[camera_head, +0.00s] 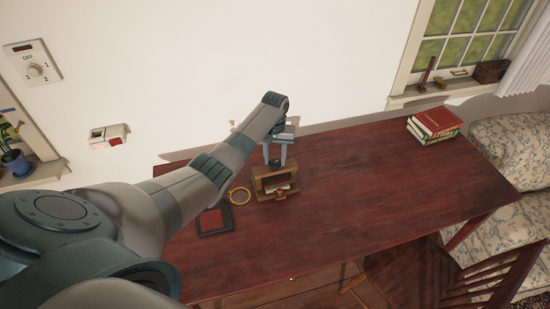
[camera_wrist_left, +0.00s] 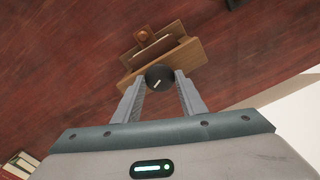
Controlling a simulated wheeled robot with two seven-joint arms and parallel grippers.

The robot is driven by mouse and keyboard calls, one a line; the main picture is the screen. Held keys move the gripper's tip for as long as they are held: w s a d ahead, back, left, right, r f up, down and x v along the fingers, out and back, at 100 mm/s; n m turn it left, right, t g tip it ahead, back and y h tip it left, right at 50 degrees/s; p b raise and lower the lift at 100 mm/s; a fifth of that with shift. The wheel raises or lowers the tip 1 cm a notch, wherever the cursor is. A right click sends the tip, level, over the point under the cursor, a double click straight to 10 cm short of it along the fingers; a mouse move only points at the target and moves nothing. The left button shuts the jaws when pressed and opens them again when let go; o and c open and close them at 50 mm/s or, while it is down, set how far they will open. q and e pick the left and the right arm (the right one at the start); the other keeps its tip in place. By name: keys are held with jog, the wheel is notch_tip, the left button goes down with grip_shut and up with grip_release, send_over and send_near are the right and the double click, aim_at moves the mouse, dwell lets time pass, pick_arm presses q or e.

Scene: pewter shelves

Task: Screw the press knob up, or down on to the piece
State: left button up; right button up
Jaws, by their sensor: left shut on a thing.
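The press (camera_head: 265,181) is a small brown wooden frame standing on the dark red table (camera_head: 360,200). A pale piece (camera_head: 275,188) shows inside its opening. In the left wrist view the press (camera_wrist_left: 190,57) lies beyond my fingers, with the round black knob (camera_wrist_left: 159,76) on its top, a light mark across it. My left gripper (camera_head: 276,163) comes down on the press from above and is shut on the knob; in the wrist view its fingers (camera_wrist_left: 159,88) stand at either side of the knob. The knob is hidden in the head view. My right gripper is not in view.
A round brass-coloured ring (camera_head: 239,194) and a dark-framed red tablet-like item (camera_head: 215,221) lie left of the press. Stacked books (camera_head: 435,124) sit at the table's far right. The table's middle right is clear. A chair (camera_head: 485,270) stands at the front right.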

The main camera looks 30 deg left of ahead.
pick_arm(q)
jog(key=n, duration=0.3)
jog(key=shift+r+n, duration=0.1)
jog(key=shift+n, duration=0.3)
jog(key=n, duration=0.3)
jog(key=shift+w+n, duration=0.1)
jog(key=shift+n, duration=0.2)
jog(key=n, duration=0.6)
jog(key=shift+a, duration=0.1)
jog(key=o, duration=1.1)
jog(key=shift+c, duration=0.2)
